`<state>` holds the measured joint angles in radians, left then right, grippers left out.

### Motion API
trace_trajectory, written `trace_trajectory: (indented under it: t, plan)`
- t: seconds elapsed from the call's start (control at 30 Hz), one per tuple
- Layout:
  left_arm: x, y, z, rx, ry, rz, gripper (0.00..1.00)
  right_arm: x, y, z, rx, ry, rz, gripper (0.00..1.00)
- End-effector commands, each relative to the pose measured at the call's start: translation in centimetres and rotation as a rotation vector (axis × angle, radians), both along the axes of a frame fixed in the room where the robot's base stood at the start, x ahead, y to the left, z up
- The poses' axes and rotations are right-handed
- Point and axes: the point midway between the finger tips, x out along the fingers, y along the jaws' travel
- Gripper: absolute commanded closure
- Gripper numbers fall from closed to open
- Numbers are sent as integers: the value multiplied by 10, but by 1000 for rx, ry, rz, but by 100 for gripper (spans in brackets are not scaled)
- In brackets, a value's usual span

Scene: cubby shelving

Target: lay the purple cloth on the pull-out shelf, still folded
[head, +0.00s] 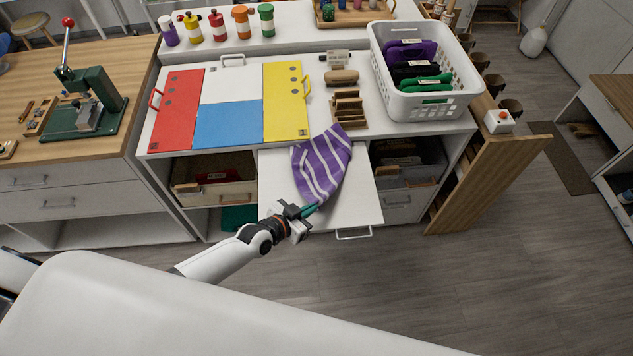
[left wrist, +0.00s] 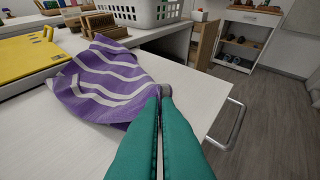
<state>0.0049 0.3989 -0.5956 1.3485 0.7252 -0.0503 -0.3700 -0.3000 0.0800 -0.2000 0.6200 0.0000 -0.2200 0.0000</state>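The purple cloth with white stripes (head: 322,166) lies partly on the white pull-out shelf (head: 357,205), its far end resting up against the counter edge. In the left wrist view the cloth (left wrist: 105,78) looks draped and rumpled, one corner reaching my fingertips. My left gripper (head: 307,211) is at the front of the shelf, its green fingers (left wrist: 164,92) closed together on that near corner of the cloth. The shelf also shows in the left wrist view (left wrist: 200,92), with a metal handle on its front edge. My right gripper is not in view.
Red, blue and yellow panels (head: 285,100) lie on the counter left of the cloth. A wooden stepped block (head: 349,108) stands close to the cloth's far end. A white basket (head: 440,103) with folded items is at right. Bare shelf surface lies right of the cloth.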

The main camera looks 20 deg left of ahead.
Motion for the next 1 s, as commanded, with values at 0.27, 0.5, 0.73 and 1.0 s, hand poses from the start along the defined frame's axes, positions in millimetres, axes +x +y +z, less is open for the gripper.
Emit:
trace_trajectory:
  t: [0.27, 0.5, 0.73, 1.0]
  plan:
    - [-39, -10, -37, -1, 3, 0, 100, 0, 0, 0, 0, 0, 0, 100]
    - [-57, -15, -53, -1, 0, 0, 100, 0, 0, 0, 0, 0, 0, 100]
    - [-61, -16, -57, 0, -1, 0, 100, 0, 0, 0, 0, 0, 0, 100]
    - [-61, -16, -57, 0, -1, 0, 78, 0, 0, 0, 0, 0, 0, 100]
